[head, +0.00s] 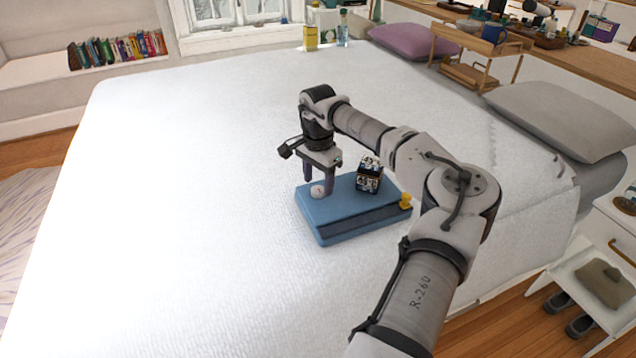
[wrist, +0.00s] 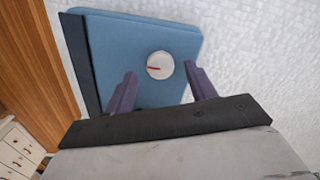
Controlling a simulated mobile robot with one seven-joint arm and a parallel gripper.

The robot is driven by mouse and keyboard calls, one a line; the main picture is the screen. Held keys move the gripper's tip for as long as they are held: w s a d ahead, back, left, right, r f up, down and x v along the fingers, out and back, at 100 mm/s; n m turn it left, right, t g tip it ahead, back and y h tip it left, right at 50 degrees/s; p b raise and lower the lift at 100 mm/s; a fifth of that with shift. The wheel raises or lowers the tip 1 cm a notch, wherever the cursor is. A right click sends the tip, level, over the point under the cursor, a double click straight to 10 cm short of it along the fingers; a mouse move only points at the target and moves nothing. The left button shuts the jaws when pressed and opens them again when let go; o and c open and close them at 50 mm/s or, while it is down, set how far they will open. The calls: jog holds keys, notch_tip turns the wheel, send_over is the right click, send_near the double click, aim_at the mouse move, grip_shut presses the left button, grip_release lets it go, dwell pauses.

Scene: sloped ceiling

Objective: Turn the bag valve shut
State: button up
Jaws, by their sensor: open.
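A blue bag (head: 345,208) lies flat on the white bed, with a darker blue strip along its front edge. A round white valve (head: 318,191) with a red mark sits on its top near the left end. In the wrist view the valve (wrist: 160,65) shows whole, its red mark lying nearly crosswise. My gripper (head: 318,190) points down over the valve. In the wrist view my gripper (wrist: 158,80) is open, with one purple finger to each side of the valve and no clear contact. The exact height of the fingertips above the bag cannot be told.
A dark patterned cube (head: 369,174) stands on the bag right of my gripper, and a small yellow knob-like piece (head: 406,201) is at the bag's right end. The bed (head: 190,180) is clear to the left. A grey pillow (head: 560,120) lies at the right.

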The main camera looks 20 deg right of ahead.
jog(key=shift+f, duration=0.9)
jog(key=shift+c, duration=0.3)
jog(key=c, duration=0.9)
jog(key=shift+c, duration=0.2)
